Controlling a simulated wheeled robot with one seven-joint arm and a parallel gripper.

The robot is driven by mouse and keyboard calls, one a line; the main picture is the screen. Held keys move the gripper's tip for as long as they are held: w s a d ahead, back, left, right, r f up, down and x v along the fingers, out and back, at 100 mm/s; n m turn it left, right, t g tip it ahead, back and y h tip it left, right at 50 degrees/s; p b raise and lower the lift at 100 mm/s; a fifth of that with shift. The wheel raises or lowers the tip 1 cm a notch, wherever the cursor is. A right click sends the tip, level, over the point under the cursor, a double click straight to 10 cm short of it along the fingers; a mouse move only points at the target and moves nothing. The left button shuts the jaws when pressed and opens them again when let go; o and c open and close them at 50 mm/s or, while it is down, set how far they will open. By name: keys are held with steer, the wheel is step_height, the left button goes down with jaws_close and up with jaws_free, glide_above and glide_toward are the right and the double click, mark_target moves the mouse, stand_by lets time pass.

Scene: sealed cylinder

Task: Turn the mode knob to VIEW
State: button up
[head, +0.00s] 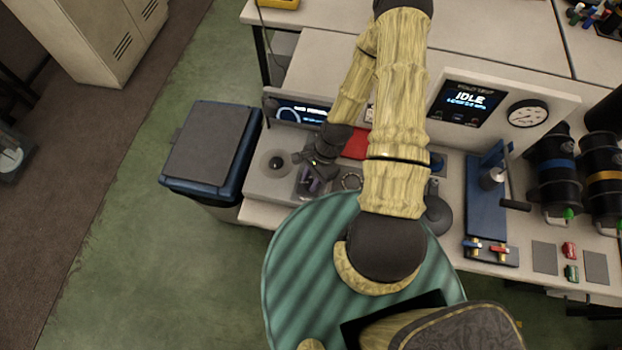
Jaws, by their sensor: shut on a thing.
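My gripper (314,182) reaches down from my arm onto the left part of the bench console (258,187). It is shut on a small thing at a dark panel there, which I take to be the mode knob. The gripper covers most of it, so its pointer and the VIEW mark cannot be made out. A small console display (305,113) is lit behind the gripper, but its text is too small to read and partly hidden by my arm.
A black round control (276,163) sits just left of my gripper, and a metal ring (351,181) just right. A red panel (355,144) lies behind. A blue-rimmed bin (210,150) stands left. An IDLE screen (467,103), gauge (527,113) and blue press (483,200) are at right.

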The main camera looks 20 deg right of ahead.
steer(key=shift+w+n, duration=0.1)
steer(key=shift+n, duration=0.5)
steer(key=o, duration=1)
steer(key=b+v, duration=0.2)
steer(key=v, duration=1.5)
steer(key=shift+w+a+r+b, duration=0.25)
steer(key=shift+w+b, duration=0.15)
